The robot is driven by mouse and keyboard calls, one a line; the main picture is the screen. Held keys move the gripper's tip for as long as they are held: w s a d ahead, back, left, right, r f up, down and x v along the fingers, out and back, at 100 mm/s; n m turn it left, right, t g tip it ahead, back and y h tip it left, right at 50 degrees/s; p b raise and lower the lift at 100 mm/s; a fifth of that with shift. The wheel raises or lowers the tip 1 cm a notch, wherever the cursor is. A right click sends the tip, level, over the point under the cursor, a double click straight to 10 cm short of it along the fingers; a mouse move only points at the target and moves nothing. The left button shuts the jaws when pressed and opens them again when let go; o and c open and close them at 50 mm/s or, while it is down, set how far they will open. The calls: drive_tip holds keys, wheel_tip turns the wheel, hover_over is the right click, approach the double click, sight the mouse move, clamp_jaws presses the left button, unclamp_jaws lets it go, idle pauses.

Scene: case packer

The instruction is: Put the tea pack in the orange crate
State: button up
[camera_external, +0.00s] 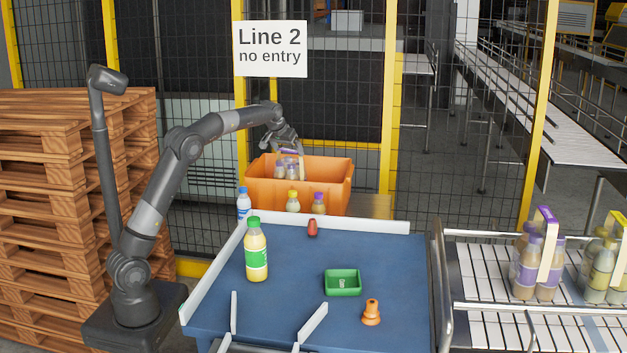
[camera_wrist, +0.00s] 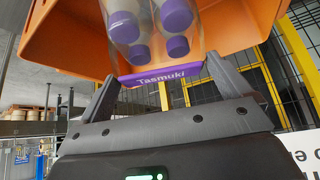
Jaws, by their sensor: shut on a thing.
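The tea pack (camera_external: 287,168) is a clear multi-bottle pack with purple caps and a purple-edged carrier marked "Tasmuki"; the wrist view shows it close up (camera_wrist: 158,77). My gripper (camera_external: 288,142) is shut on its carrier, with one finger on each side in the wrist view (camera_wrist: 163,70). The orange crate (camera_external: 330,190) stands beyond the far edge of the blue table. The pack hangs at the crate's opening, with its lower part hidden. Whether it touches the crate floor cannot be told. The crate's orange walls fill the top of the wrist view (camera_wrist: 70,35).
The blue table (camera_external: 300,260) holds a green-capped bottle (camera_external: 257,250), a green tray (camera_external: 342,283), an orange object (camera_external: 371,312) and a red object (camera_external: 313,228). Small bottles (camera_external: 292,201) stand before the crate. Mesh fencing (camera_external: 340,110) rises behind it. More packs (camera_external: 537,262) stand on the right conveyor.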

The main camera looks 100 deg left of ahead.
sight(289, 160)
drive_tip(key=shift+f, duration=1.95)
drive_tip(key=o, duration=1.7)
drive_tip(key=shift+f, duration=0.15)
drive_tip(key=shift+d+r, duration=0.15)
drive_tip(key=shift+r, duration=0.3)
drive_tip(key=v, duration=1.1)
drive_tip(key=shift+d+r, duration=0.2)
